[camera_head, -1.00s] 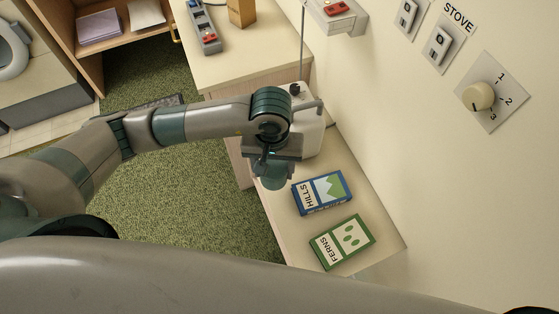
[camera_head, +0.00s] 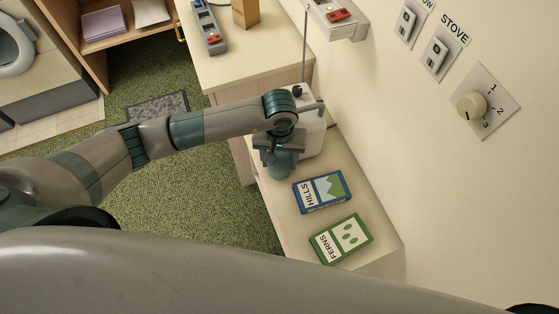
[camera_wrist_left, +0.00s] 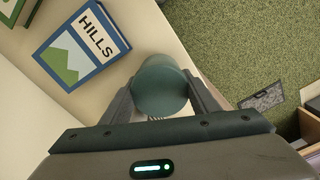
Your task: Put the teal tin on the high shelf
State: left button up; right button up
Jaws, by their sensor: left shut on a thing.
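The teal tin (camera_head: 279,164) is held in the jaws of my left gripper (camera_head: 280,150), over the left edge of the low pale counter in the head view. In the left wrist view the round tin (camera_wrist_left: 160,88) sits between the two fingers, which press on its sides. Whether its base touches the counter I cannot tell. My right gripper is not in view.
A blue HILLS box (camera_head: 318,192) and a green FERNS box (camera_head: 341,239) lie on the counter (camera_head: 375,238). A white appliance (camera_head: 311,135) stands behind my gripper with a thin upright rod. A stove dial (camera_head: 471,105) and switches are on the wall. Green carpet lies to the left.

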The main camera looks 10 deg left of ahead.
pick_arm(q)
jog(key=shift+f+p, duration=0.3)
jog(key=shift+f, duration=0.7)
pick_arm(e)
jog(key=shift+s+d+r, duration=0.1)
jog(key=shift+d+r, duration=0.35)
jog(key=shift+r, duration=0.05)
pick_arm(q)
jog(key=shift+f+b, duration=0.15)
jog(key=shift+b, duration=0.15)
jog(key=o, duration=1.2)
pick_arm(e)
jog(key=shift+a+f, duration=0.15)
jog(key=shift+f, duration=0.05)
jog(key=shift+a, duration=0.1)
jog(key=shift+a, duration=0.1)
